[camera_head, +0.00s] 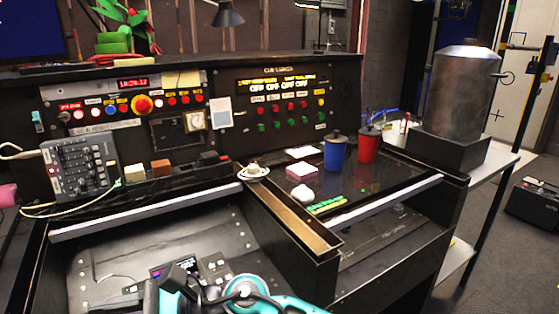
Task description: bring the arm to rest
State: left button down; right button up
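Teal and black links of my own arm reach in at the bottom edge of the head view, left of the middle, over the grey panel (105,262) sunk into the desk. I cannot make out the fingertips of either gripper, and I see nothing held.
A blue canister (335,153) and a red canister (368,146) stand on the right desk top. A small saucer (255,173) sits at the divider. A large metal tank (462,92) stands far right.

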jog(key=w+d+r+m+t+y, duration=0.35)
jog(key=m+t, duration=0.25)
jog(key=m, duration=0.6)
jog(key=w+d+f+m+t+h+p, duration=0.1)
jog(key=w+d+f+m+t+h, duration=0.25)
jog(key=d+m+t, duration=0.7)
jog(key=w+d+f+m+t+h+p, duration=0.1)
jog(key=w+d+f+m+t+h, duration=0.35)
jog(key=m, duration=1.15)
jog(key=s+d+f+m+g+h, duration=0.3)
jog(key=s+d+f+m+h, duration=0.2)
jog(key=s+d+f+m, duration=0.2)
jog(key=s+d+f+m+g+h+p, duration=0.1)
jog(key=s+d+f+m+g+h, duration=0.2)
jog(key=d+f+m, duration=0.7)
jog(key=s+d+m+h, duration=0.2)
jog(key=s+d, duration=0.2)
jog(key=d, duration=0.1)
jog(key=shift+s+d+f+m, duration=0.2)
jog(key=shift+d+f+m, duration=0.1)
jog(key=shift+f+m, duration=0.05)
